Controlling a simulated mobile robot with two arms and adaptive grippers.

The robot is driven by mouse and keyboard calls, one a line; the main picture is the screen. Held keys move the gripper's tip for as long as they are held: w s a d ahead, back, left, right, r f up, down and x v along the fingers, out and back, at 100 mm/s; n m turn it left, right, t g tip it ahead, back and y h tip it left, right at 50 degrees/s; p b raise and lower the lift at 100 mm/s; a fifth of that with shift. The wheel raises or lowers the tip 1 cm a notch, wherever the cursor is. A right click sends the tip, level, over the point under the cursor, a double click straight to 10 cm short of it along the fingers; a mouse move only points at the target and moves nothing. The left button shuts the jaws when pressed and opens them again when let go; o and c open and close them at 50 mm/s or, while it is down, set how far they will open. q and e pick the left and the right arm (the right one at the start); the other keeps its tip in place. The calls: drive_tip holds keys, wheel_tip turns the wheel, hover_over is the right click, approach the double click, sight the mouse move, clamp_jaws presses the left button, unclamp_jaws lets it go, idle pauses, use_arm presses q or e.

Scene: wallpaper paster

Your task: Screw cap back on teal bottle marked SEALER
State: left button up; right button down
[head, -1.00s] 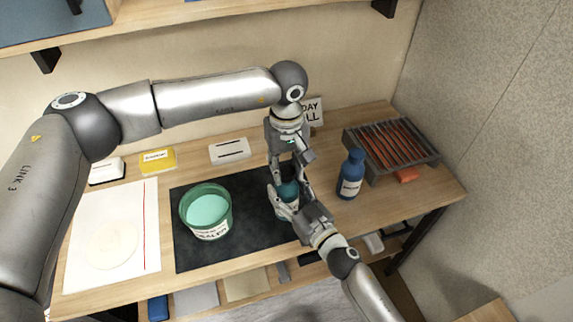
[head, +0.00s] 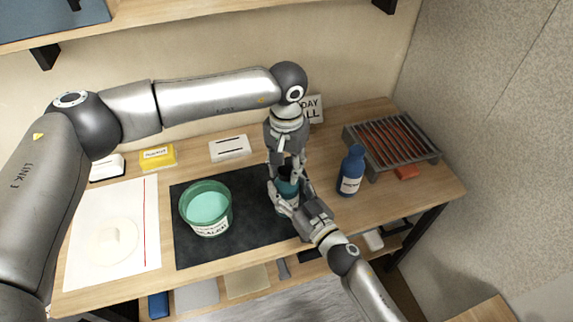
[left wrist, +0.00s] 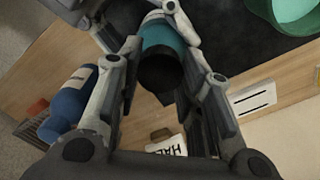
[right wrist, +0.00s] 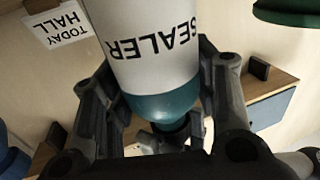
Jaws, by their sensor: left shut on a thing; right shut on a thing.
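The teal bottle (head: 287,187) stands upright near the right end of the dark mat. Its white SEALER label (right wrist: 155,45) faces the right wrist camera. My right gripper (head: 289,196) is shut around the bottle's body from the front right. The black cap (left wrist: 160,73) is at the top of the bottle, in line with it. My left gripper (head: 286,168) points down from above and is shut on the cap. The fingers partly hide the cap and neck in the head view, so I cannot tell how tightly it sits.
A blue bottle (head: 351,172) stands close on the right, before a grey rack (head: 392,143) with orange bars. A green tub (head: 206,208) sits on the dark mat (head: 245,245) to the left. A TODAY HALL card (head: 314,110) stands behind. Paper (head: 90,265) lies far left.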

use_arm(q)
drive_tip(key=m, duration=0.5)
drive_tip(key=o, duration=0.7)
drive_tip(key=shift+r, duration=2.3)
drive_tip(key=shift+c, duration=0.3)
